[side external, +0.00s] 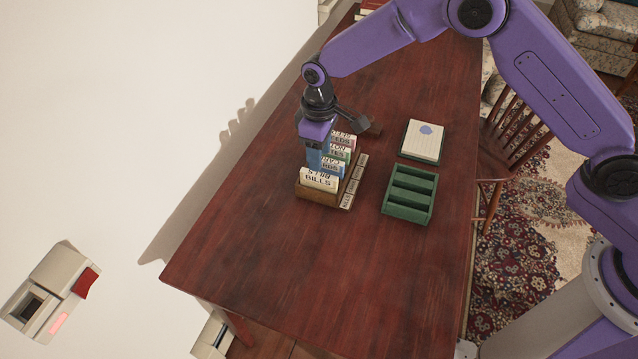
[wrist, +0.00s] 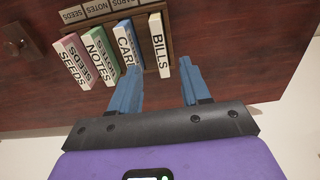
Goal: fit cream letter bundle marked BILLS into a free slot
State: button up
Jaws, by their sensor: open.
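The cream letter bundle marked BILLS (side external: 319,180) stands at the near end of a brown wooden rack (side external: 318,197). In the wrist view the BILLS bundle (wrist: 159,45) is at the right end of the row, a little apart from the blue CARDS bundle (wrist: 128,48). My gripper (side external: 319,165) is low over the rack, open and empty. In the wrist view its blue fingertips (wrist: 161,72) appear on either side of the BILLS bundle; contact cannot be told. The left finger overlaps part of the CARDS bundle. A green rack (side external: 409,196) with empty slots stands to the right.
Green NOTES (wrist: 100,57) and pink SEEDS (wrist: 72,62) bundles share the wooden rack, which has label plates along one side. A notepad (side external: 424,141) lies beyond the green rack. The table's near part is clear.

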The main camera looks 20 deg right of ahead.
aim_at(319, 174)
notch_tip(319, 174, down, 8)
jog(key=shift+f, duration=0.1)
dwell(0.4)
grip_shut()
